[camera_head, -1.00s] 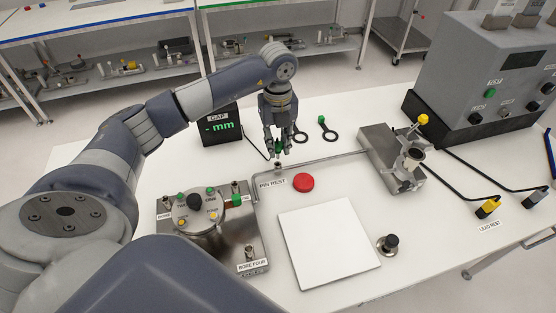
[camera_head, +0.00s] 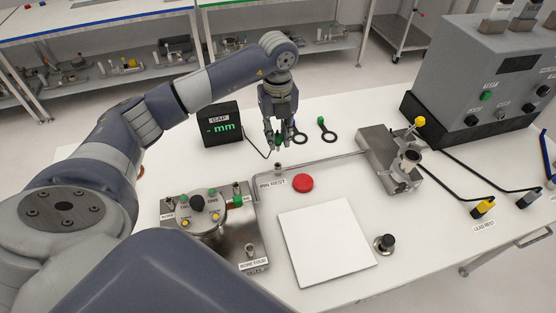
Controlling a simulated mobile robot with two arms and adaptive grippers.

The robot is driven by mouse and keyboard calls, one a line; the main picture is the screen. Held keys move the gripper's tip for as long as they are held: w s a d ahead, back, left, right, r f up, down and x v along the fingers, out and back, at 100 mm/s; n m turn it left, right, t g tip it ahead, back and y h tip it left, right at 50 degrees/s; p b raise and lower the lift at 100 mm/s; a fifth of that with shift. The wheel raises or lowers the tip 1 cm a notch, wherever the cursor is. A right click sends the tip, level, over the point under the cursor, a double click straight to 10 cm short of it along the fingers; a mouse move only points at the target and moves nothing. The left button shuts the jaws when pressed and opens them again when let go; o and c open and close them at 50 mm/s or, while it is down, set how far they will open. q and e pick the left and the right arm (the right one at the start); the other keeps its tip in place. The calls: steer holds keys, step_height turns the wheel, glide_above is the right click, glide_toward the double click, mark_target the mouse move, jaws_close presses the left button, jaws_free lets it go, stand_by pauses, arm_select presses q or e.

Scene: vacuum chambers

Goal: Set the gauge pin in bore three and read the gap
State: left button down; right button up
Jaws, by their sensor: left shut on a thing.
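My left gripper (camera_head: 278,145) points down above the pin rest (camera_head: 278,168) and is shut on a small green-topped piece, which looks like the gauge pin (camera_head: 279,141). The fingers hide most of it. The metal bore block (camera_head: 238,255) stands at the front left, with a round dial plate (camera_head: 200,211) on top. One front bore is labelled bore four (camera_head: 250,251); the label for bore three cannot be read. The black gap display (camera_head: 220,124) shows a dash and "mm". My right gripper is not in view.
A red button (camera_head: 302,182), a white pad (camera_head: 327,240) and a black knob (camera_head: 384,243) lie to the right of the block. A metal fixture (camera_head: 392,160) and a grey instrument box (camera_head: 490,75) stand farther right.

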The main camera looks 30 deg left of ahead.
mark_target(278, 136)
arm_select(q)
steer(key=shift+r+p, duration=1.7)
steer(key=shift+r, duration=1.1)
